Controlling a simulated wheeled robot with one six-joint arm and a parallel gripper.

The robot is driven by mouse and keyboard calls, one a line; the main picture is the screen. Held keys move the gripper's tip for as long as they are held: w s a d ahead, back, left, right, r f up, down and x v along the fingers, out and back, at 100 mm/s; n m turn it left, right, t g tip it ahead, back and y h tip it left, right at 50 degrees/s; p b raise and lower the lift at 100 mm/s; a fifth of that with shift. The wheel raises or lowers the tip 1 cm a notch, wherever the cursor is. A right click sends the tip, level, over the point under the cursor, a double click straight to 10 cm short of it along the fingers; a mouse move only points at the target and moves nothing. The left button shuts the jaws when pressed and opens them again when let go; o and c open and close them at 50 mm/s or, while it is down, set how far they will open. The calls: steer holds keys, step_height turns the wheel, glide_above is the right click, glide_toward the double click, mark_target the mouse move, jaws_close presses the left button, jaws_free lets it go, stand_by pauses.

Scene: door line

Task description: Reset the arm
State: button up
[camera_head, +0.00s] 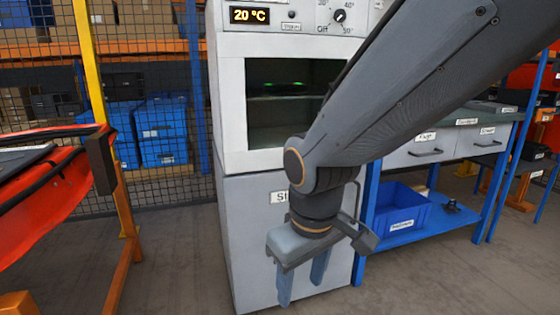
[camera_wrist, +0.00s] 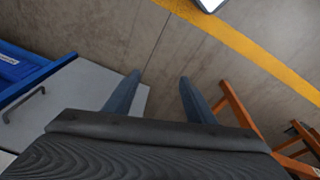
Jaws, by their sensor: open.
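My arm reaches in from the upper right in the head view and bends down at its elbow-like joint. My gripper (camera_head: 302,285) hangs with its fingers pointing down, in front of the grey lower door of the oven-like cabinet (camera_head: 240,220). The two fingers are apart with nothing between them. In the wrist view my gripper (camera_wrist: 160,85) is also open and empty above the floor, with part of a grey cabinet panel below left. The arm hides part of the cabinet's front and its label.
A blue-framed workbench (camera_head: 430,232) with drawers and a blue bin (camera_head: 402,210) stands right. An orange-framed stand with a red-orange container (camera_head: 60,190) is at left. A mesh fence (camera_head: 150,60) is behind. Floor with a yellow line (camera_wrist: 250,50) shows in the wrist view.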

steer(key=s+f+m+g, duration=0.2)
steer(key=s, duration=0.5)
steer(key=d+r+m+p, duration=0.2)
steer(key=d+r+p, duration=0.5)
steer(key=p, duration=0.5)
steer(key=s+d+r+m+p, duration=0.1)
steer(key=d+r+m+p, duration=0.2)
steer(key=d+r+p, duration=0.5)
steer(key=shift+s+d+r+h+p, duration=0.2)
steer(key=shift+d+r+h+p, duration=0.1)
steer(key=shift+r+p, duration=1.85)
